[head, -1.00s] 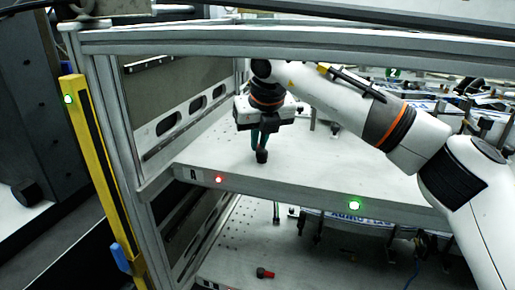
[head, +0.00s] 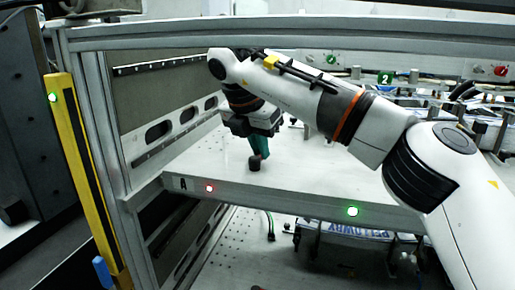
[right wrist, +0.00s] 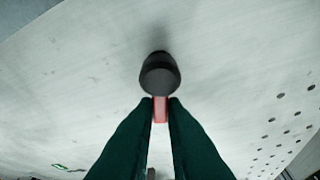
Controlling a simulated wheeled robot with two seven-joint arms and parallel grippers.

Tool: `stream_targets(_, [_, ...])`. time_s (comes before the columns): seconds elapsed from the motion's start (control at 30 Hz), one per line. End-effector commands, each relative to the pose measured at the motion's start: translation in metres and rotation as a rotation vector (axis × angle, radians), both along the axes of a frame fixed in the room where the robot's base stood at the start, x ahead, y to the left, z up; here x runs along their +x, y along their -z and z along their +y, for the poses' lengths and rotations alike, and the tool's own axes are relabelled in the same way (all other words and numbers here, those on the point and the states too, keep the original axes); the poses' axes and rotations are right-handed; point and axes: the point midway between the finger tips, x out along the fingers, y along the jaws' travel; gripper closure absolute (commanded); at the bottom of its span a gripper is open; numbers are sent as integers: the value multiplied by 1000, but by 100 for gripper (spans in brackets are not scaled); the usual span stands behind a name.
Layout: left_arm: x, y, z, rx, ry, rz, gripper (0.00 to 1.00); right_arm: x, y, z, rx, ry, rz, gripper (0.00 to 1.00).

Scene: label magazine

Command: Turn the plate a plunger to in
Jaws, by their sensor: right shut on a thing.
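The plate marked A (head: 330,192) is the pale upper shelf, with its label and a lit red light (head: 209,188) on its front edge. The plunger (head: 255,163) has a black knob and stands on the plate near that edge. In the right wrist view its black knob (right wrist: 160,74) sits just beyond my fingertips, with a red part (right wrist: 160,110) between them. My right gripper (head: 262,154), with green fingers, is shut on the plunger and leans over it. The fingers also show in the right wrist view (right wrist: 160,112). My left gripper is not in view.
A green light (head: 353,211) glows farther right on the plate's edge. A metal frame post (head: 98,140) and a yellow upright (head: 80,170) stand at the left. A perforated lower shelf (head: 235,262) lies below. Much of the plate around the plunger is bare.

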Motion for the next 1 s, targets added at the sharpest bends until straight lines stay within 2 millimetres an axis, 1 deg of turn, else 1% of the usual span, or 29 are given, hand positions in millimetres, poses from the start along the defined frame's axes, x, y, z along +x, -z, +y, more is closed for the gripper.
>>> stream_targets(0.03, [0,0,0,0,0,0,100,0,-3,0,0,45,-6,100])
stream_targets(0.27, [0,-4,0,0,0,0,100,-3,-3,-3,1,265,-5,100])
stream_targets(0.47, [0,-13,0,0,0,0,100,-5,-5,-5,0,453,-5,100])
stream_targets(0.67, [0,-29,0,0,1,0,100,-8,-7,-6,0,643,-5,100])
stream_targets(1.0, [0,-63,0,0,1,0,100,-13,-8,-7,1,952,-5,100])
